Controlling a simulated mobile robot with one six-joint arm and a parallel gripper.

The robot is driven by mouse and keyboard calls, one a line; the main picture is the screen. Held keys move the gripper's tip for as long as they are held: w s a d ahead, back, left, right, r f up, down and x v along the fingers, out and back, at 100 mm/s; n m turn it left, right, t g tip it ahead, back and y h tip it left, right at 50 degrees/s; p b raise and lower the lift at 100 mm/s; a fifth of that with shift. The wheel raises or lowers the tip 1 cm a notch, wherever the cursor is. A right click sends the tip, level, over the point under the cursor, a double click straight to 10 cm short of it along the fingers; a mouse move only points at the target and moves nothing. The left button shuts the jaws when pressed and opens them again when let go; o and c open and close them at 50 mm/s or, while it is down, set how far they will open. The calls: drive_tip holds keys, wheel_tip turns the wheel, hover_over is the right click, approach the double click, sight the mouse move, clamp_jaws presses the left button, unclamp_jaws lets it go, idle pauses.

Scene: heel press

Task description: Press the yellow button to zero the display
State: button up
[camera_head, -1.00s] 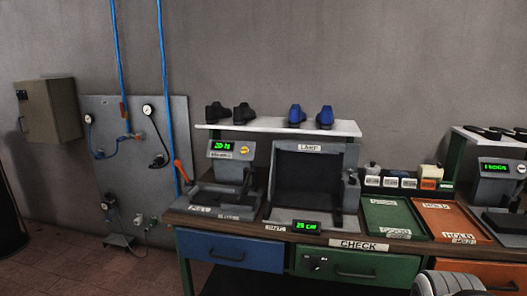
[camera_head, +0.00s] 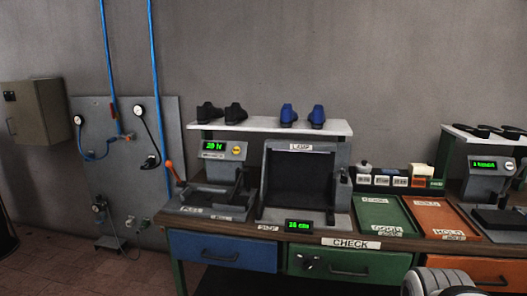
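A small yellow button (camera_head: 236,151) sits on the face of the grey press unit (camera_head: 222,172) at the left of the bench. Left of it, the unit's display (camera_head: 214,146) glows green, its digits too small to read surely. A rounded grey part of my own arm shows at the bottom right. My gripper's fingers are not in view, and nothing touches either button.
The dark box fixture (camera_head: 303,186) stands right of the press. An orange-tipped lever (camera_head: 172,173) rises at the press's left. A green tray (camera_head: 383,217) and an orange tray (camera_head: 441,218) lie farther right. A shelf (camera_head: 270,127) with black and blue shoes is above.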

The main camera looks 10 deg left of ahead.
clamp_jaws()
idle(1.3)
